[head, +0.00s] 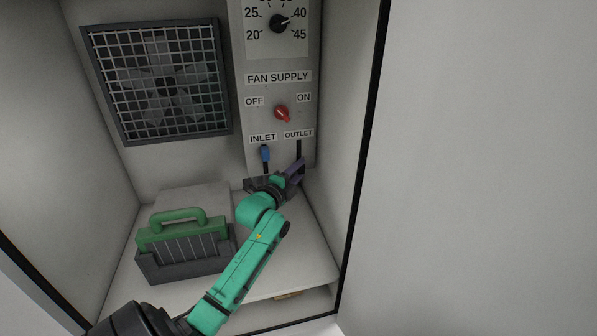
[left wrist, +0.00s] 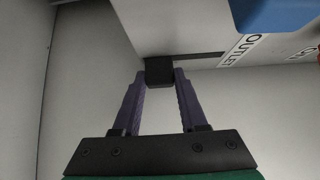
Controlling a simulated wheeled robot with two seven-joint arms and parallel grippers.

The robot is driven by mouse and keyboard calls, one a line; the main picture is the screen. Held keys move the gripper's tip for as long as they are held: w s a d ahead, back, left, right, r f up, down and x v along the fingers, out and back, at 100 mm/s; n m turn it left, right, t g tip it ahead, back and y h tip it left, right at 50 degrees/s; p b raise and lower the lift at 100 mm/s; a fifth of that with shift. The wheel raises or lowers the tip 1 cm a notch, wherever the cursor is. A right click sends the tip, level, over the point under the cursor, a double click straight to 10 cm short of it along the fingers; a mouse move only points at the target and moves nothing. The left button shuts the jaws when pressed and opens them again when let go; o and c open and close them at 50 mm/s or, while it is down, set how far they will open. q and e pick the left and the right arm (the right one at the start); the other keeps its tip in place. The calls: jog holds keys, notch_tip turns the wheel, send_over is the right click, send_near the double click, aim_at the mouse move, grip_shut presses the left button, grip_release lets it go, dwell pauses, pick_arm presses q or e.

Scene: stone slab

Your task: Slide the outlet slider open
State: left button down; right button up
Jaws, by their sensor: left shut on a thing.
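The outlet slider shows in the left wrist view as a dark block-shaped knob (left wrist: 159,71) between the fingertips of my left gripper (left wrist: 160,80). Its dark slot (left wrist: 202,56) runs from the knob toward the OUTLET label (left wrist: 239,50). In the head view the slot (head: 299,150) runs down below the OUTLET label (head: 299,134), and my left gripper (head: 298,170) is at its lower end, hiding the knob. The left gripper is shut on the knob. My right gripper is not in view.
The blue inlet slider (head: 265,154) is just left of my gripper. The red fan supply knob (head: 282,114) is above. A dark box with a green handle (head: 178,217) stands on the cabinet floor at left. A caged fan (head: 165,85) is on the back wall. The right cabinet wall is close.

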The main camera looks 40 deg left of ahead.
aim_at(307, 144)
pick_arm(q)
jog(key=shift+f, duration=0.15)
notch_tip(307, 144, up, 7)
jog(key=p, duration=0.4)
jog(key=shift+p, duration=0.35)
jog(key=shift+f, duration=0.1)
jog(key=shift+c, duration=2.2)
grip_release()
